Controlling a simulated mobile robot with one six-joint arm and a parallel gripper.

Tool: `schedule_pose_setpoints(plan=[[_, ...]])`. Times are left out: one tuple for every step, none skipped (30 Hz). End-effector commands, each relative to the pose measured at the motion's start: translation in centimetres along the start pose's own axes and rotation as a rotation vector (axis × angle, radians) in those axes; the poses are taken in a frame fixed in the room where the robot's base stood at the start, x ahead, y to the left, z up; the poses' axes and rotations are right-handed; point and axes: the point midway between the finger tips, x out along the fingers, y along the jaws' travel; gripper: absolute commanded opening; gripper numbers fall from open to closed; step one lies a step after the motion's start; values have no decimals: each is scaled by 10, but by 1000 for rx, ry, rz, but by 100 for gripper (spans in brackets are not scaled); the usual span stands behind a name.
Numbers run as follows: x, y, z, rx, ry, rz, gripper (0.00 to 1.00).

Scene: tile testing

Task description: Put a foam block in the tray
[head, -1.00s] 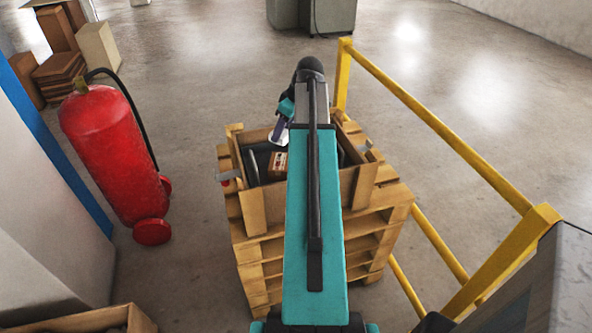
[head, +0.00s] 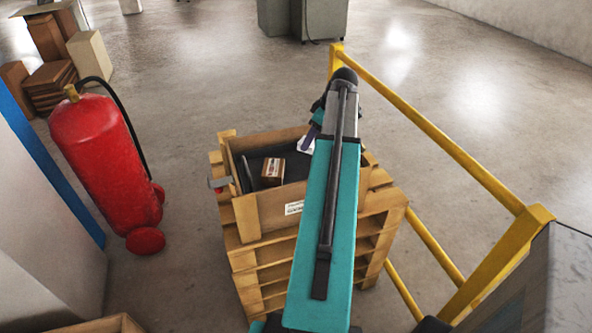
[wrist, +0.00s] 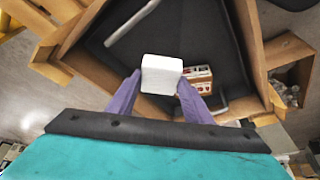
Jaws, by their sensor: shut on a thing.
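My gripper (wrist: 161,82) has purple fingers and is shut on a white foam block (wrist: 161,72) in the wrist view. In the head view, the block (head: 306,146) shows as a small white patch beside my teal arm, which hides most of my gripper. The only tray-like thing is an open wooden box (head: 262,210) with a dark floor, on stacked pallets. In the wrist view, the block appears over the dark floor (wrist: 200,35) of this box. Its height above the floor is hard to tell. My arm covers the box's right part in the head view.
A small brown carton (head: 272,172) lies inside the box; it also shows in the wrist view (wrist: 198,80). Grey bars (wrist: 208,111) lie in the box too. A yellow rail (head: 440,140) runs at right. A red extinguisher (head: 105,160) stands at left.

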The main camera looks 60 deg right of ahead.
Motion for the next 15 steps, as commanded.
schedule_pose_setpoints(plan=[[2,0,1,0,0,-1,25],[4,-1,2,1,0,-1,25],[7,-1,3,1,-1,-2,25],[10,-1,4,1,-1,-2,25],[13,-1,6,1,-1,-2,25],[17,-1,8,2,-1,-2,25],[21,-1,9,1,-1,-2,25],[24,-1,10,1,-1,-2,25],[29,-1,12,1,-1,-2,25],[33,-1,14,1,-1,-2,25],[36,-1,15,1,-1,-2,25],[40,-1,17,1,-1,-2,25],[43,-1,18,1,-1,-2,25],[46,-1,20,2,-1,-2,25],[49,0,21,2,0,-1,25]])
